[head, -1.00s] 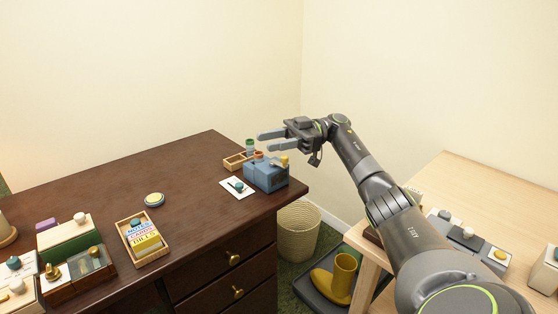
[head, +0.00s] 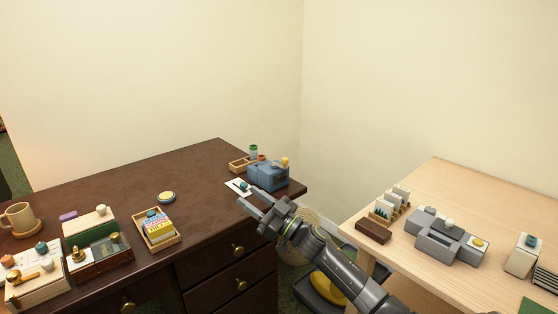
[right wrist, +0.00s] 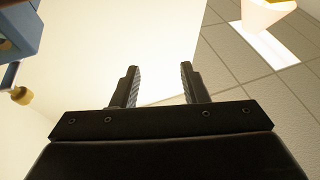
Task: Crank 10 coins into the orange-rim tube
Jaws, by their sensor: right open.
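A blue coin machine (head: 268,178) stands at the right end of the dark desk. Its crank knob (head: 285,161) is yellow and sits at its upper right. The machine's edge (right wrist: 22,30) and the knob (right wrist: 21,95) also show at the left of the right wrist view. Behind the machine are a small tube with an orange-brown rim (head: 262,158) and a green-rimmed tube (head: 253,150); coins inside cannot be made out. My right gripper (head: 250,196) is open and empty, in front of and below the machine, apart from the knob. My left gripper is not in view.
A pale table (head: 450,190) with grey devices stands at right.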

